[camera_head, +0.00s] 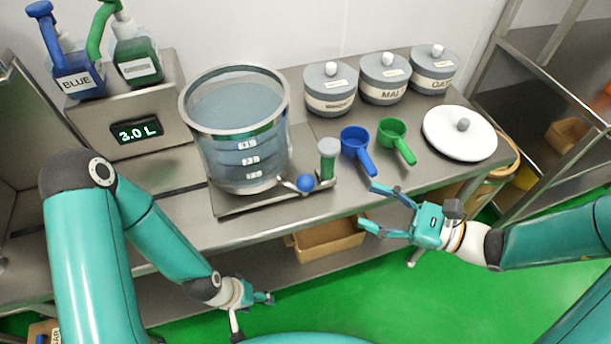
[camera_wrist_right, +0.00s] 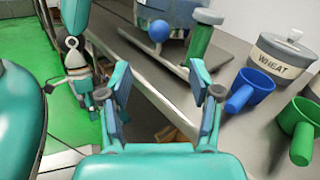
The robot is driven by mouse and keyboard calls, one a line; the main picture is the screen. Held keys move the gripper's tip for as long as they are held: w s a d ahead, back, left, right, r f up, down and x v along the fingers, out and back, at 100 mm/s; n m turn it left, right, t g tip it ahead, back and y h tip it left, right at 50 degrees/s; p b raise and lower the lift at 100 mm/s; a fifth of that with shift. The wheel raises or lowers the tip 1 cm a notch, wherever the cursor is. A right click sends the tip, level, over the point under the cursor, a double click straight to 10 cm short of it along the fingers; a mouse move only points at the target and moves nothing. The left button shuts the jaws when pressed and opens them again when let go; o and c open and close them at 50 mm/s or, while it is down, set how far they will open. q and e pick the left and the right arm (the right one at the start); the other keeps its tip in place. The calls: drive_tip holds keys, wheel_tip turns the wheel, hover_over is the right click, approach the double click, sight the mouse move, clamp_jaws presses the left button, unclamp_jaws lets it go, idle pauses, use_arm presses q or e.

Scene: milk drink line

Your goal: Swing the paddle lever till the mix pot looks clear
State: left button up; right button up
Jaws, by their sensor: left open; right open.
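The mix pot (camera_head: 236,125) is a clear, steel-rimmed vessel with level marks, standing on a metal base on the bench. The liquid in it looks grey-blue and see-through. The paddle lever (camera_head: 305,183) ends in a blue ball at the pot's lower right; its ball also shows in the right wrist view (camera_wrist_right: 158,31). My right gripper (camera_head: 368,206) is open and empty, right of the lever and apart from it, by the bench's front edge; its fingers show in the wrist view (camera_wrist_right: 208,78). My left gripper (camera_head: 253,312) is open and empty, low in front of the bench.
A green post with a grey cap (camera_head: 327,160) stands beside the lever. A blue scoop (camera_head: 356,146) and a green scoop (camera_head: 394,137) lie to its right. Lidded grey jars (camera_head: 330,88) stand behind. Green floor (camera_head: 440,300) lies open in front.

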sight(306, 183)
drive_tip(key=p+x, duration=0.2)
drive_tip(key=x, duration=1.1)
drive_tip(key=shift+w+a, duration=0.1)
drive_tip(key=shift+a, duration=0.35)
clamp_jaws()
